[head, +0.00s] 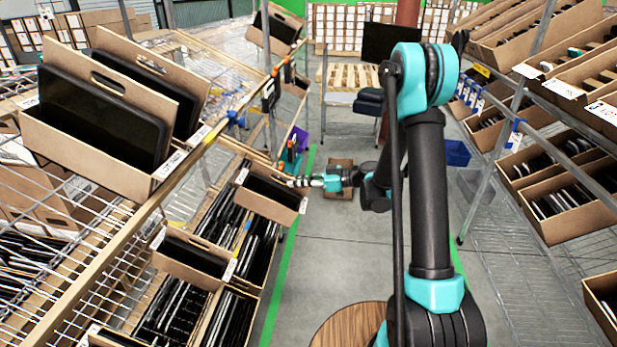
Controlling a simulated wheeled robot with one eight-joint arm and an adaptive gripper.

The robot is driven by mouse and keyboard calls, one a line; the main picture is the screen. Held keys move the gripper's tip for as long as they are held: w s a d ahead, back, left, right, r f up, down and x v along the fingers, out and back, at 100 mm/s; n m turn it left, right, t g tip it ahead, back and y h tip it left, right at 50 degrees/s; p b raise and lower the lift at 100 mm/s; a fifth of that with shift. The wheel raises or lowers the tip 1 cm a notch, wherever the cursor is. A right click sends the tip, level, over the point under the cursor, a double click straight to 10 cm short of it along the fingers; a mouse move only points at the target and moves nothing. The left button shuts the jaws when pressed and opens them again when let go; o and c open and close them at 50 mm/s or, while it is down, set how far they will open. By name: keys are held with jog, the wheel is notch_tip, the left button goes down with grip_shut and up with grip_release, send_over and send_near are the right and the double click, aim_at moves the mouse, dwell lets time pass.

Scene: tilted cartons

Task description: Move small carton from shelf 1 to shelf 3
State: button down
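A small open cardboard carton (272,207) with dark flat items inside sits tilted on top of larger cartons on the left rack. My gripper (293,182) is at the right end of this carton, its fingers pointing left at the carton's upper edge. The fingers are too small in view to tell whether they touch or grip the carton. A similar small carton (189,276) sits nearer on the same rack. No shelf numbers are readable, so I cannot tell which shelf is 1 or 3.
A large tilted carton (85,160) stands on the upper left wire shelf. Tilted cartons (565,205) fill the right rack. A blue bin (457,153) and a floor carton (339,190) are farther back. The grey aisle floor (330,250) is mostly clear between green lines.

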aim_at(260, 187)
jog(key=shift+a+r+x, duration=0.15)
jog(key=shift+r+x, duration=0.5)
jog(key=shift+x, duration=2.9)
jog(key=shift+a+r+x, duration=0.1)
jog(key=shift+r+x, duration=0.55)
jog(key=shift+x, duration=2.95)
jog(key=shift+a+r+x, duration=0.15)
jog(key=shift+r+x, duration=0.55)
jog(key=shift+x, duration=2.85)
jog(key=a+f, duration=0.3)
jog(key=f, duration=0.2)
jog(key=shift+f, duration=0.4)
jog(key=shift+a, duration=0.1)
jog(key=c, duration=1.6)
grip_release()
jog(key=shift+f, duration=0.1)
jog(key=shift+c, duration=0.2)
jog(key=v, duration=1.2)
